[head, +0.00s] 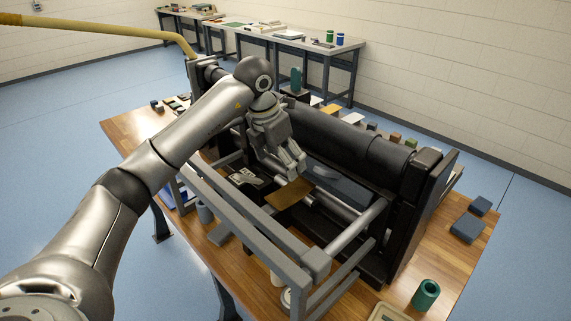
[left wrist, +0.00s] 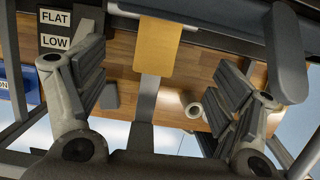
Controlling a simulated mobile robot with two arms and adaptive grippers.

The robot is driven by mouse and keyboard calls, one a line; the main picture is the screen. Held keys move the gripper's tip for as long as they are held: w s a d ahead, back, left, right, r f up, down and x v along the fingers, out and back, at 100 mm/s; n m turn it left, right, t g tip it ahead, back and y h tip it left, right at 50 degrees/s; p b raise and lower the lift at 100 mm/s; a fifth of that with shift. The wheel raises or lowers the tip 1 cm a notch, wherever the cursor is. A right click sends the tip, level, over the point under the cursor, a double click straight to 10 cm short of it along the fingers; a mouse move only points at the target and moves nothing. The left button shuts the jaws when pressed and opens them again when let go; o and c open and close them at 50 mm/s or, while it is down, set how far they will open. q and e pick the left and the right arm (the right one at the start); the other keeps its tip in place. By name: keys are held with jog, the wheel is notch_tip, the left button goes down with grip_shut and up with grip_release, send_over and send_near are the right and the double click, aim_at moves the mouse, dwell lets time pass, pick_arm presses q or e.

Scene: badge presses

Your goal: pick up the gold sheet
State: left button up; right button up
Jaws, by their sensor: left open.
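The gold sheet (head: 290,193) lies flat in the press, over the grey bars behind the front rail. It also shows in the left wrist view (left wrist: 158,45), at the top middle, ahead of and between my finger pads. My left gripper (head: 291,170) is just above and behind the sheet in the head view, pointing down. In the left wrist view its two fingers (left wrist: 160,85) are wide apart with nothing between them, and the sheet looks apart from both. My right gripper is not in view.
The press has a grey front frame (head: 245,215) and a black housing (head: 350,145) close around the left gripper. FLAT and LOW labels (left wrist: 55,30) show at the left finger's side. Blue blocks (head: 467,228) and a green cup (head: 425,294) stand on the wooden table at right.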

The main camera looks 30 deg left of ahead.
aim_at(290, 193)
pick_arm(q)
jog(key=p+x, duration=0.3)
jog(key=x, duration=0.8)
jog(key=shift+w+f, duration=0.1)
jog(key=shift+w, duration=0.1)
jog(key=shift+c, duration=0.3)
jog(key=c, duration=1.1)
jog(key=shift+s+a, duration=0.1)
jog(key=shift+s, duration=0.05)
